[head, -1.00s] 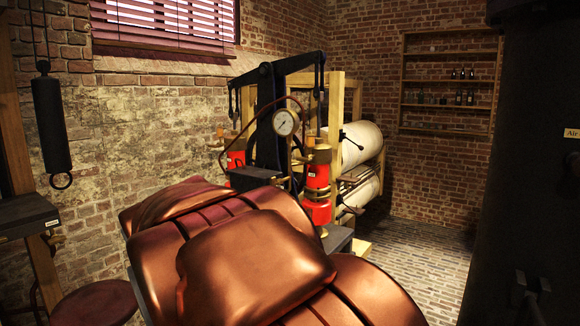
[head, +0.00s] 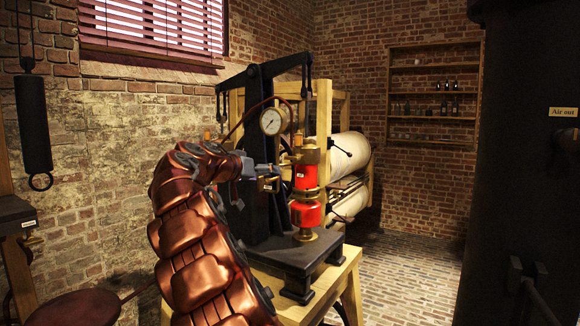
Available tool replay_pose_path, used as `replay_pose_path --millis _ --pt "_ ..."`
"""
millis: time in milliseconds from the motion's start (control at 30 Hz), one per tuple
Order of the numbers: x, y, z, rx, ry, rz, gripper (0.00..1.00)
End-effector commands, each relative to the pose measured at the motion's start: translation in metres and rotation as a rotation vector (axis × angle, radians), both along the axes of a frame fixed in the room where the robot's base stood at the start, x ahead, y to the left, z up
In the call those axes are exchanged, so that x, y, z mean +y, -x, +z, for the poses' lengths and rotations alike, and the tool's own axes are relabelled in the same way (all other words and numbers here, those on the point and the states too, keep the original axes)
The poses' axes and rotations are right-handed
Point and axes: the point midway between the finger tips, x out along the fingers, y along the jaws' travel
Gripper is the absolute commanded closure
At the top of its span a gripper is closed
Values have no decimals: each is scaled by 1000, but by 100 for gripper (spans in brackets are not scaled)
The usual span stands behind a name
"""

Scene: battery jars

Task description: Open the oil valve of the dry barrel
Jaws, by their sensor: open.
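My copper arm arches up from the bottom. My grey gripper (head: 262,171) is at its end, small and partly hidden by the arm, open and close to a brass valve fitting (head: 269,184). I cannot tell whether they touch. The fitting sits left of a red barrel (head: 308,214) with brass collars and top (head: 308,155). The barrel stands upright on the dark base of the pump (head: 290,252). Its small white label is unreadable, so I cannot tell whether this is the dry barrel. The other red barrel is hidden behind my arm.
A pressure gauge (head: 272,122) and the pump's black beam (head: 258,80) rise behind the gripper. A wooden frame holds pale rolls (head: 347,152) behind. A dark tank labelled "Air out" (head: 520,150) stands at right. Brick floor (head: 410,270) is clear between.

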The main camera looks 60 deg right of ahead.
Motion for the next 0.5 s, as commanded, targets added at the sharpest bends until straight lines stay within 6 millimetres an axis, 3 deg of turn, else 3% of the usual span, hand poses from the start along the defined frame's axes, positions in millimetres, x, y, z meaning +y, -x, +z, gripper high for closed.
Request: replay_pose_path --millis 33,200,500 --pt "-14 -4 -2 -29 35 -6 21" --pt "-50 -17 6 -141 144 -10 21" --pt "-82 -16 18 -297 252 -4 21"
